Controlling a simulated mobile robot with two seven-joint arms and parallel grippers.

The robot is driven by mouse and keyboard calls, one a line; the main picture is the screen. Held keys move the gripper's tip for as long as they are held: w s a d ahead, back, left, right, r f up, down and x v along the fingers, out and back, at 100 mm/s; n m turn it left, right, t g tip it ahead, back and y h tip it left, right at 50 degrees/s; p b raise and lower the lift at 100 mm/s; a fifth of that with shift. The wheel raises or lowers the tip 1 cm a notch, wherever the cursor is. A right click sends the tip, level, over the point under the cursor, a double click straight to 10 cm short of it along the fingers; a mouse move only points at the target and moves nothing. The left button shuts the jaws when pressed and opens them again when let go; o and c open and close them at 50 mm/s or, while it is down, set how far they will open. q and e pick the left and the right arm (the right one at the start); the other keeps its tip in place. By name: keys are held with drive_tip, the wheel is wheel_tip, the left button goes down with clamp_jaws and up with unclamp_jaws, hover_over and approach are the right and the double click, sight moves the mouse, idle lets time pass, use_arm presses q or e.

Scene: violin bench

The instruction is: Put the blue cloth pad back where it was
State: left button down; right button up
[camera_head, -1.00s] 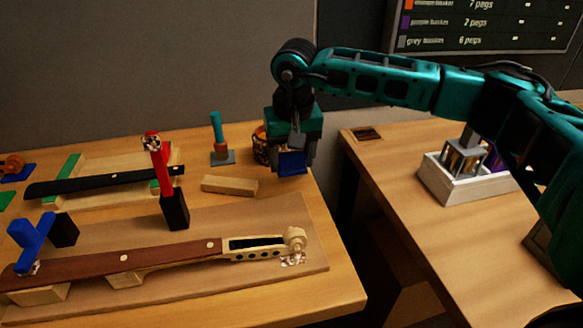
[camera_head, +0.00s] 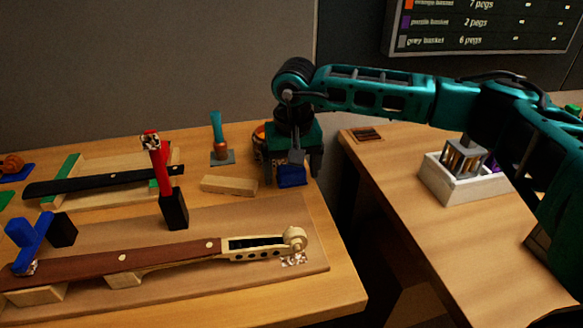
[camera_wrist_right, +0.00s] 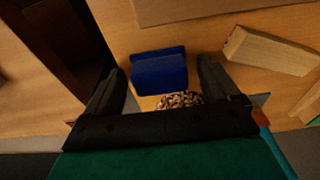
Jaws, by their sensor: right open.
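The blue cloth pad (camera_head: 291,176) rests on the left bench near its right back corner. It looks like a small folded blue block, and in the right wrist view the pad (camera_wrist_right: 159,72) lies between my spread fingers, with a gap on each side. My right gripper (camera_head: 293,178) is open and points down over the pad. Its fingers (camera_wrist_right: 163,80) stand to either side of the pad and do not appear to touch it. My left gripper is not in view.
A wooden block (camera_head: 229,185) lies left of the pad. A basket (camera_head: 259,142) stands just behind my gripper. A teal-handled tool (camera_head: 217,140) stands farther left. A violin neck (camera_head: 150,258) lies in front. A gap separates this bench from the right one.

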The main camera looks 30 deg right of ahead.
sight(293, 172)
drive_tip(key=shift+r, duration=0.1)
drive_tip(key=shift+r, duration=0.25)
wheel_tip(293, 172, up, 12)
drive_tip(key=s+p, duration=0.1)
drive_tip(key=shift+s+a+f, duration=0.2)
drive_tip(key=shift+s, duration=0.05)
